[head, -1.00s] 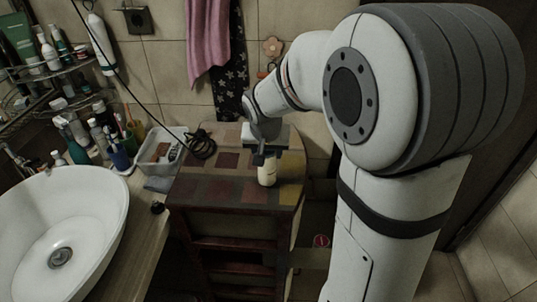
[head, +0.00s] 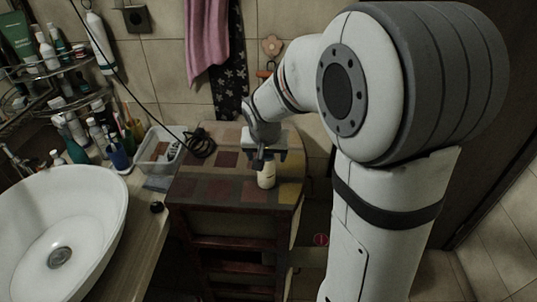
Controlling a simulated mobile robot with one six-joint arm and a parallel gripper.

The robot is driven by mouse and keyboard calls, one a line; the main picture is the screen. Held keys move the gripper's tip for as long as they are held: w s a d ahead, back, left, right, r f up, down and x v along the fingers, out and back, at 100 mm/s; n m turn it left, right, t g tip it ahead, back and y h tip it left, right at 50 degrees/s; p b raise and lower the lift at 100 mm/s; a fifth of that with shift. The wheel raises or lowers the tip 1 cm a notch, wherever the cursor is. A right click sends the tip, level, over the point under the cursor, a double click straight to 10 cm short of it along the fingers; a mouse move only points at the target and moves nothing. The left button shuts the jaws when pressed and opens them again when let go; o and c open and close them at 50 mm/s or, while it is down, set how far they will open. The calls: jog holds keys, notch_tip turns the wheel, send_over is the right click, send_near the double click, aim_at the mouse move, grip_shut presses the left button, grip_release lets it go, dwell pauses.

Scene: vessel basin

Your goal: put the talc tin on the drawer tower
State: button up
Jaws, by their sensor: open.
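A pale cream tin, which looks like the talc tin (head: 266,178), stands upright on the patchwork top of the drawer tower (head: 225,190), near its front right part. My gripper (head: 264,160) is open, right at the upper end of the tin. The gripper hides the top of the tin, and I cannot tell whether the fingers touch it. The drawer tower has dark reddish wooden drawers below its top.
A white basin (head: 105,215) stands on the counter at left. A wire shelf (head: 60,75) with several bottles is at the upper left. Towels (head: 208,40) hang behind.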

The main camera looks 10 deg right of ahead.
jog(key=shift+r, duration=0.5)
jog(key=b+v, duration=0.1)
jog(key=v, duration=1)
jog(key=s+d+f+n, duration=0.1)
jog(key=s+f, duration=0.2)
jog(key=s, duration=0.6)
jog(key=s+d+f+n+g+y, duration=0.1)
jog(key=s+f+n, duration=0.1)
jog(key=s, duration=0.7)
jog(key=shift+f+n, duration=0.3)
jog(key=shift+f, duration=0.6)
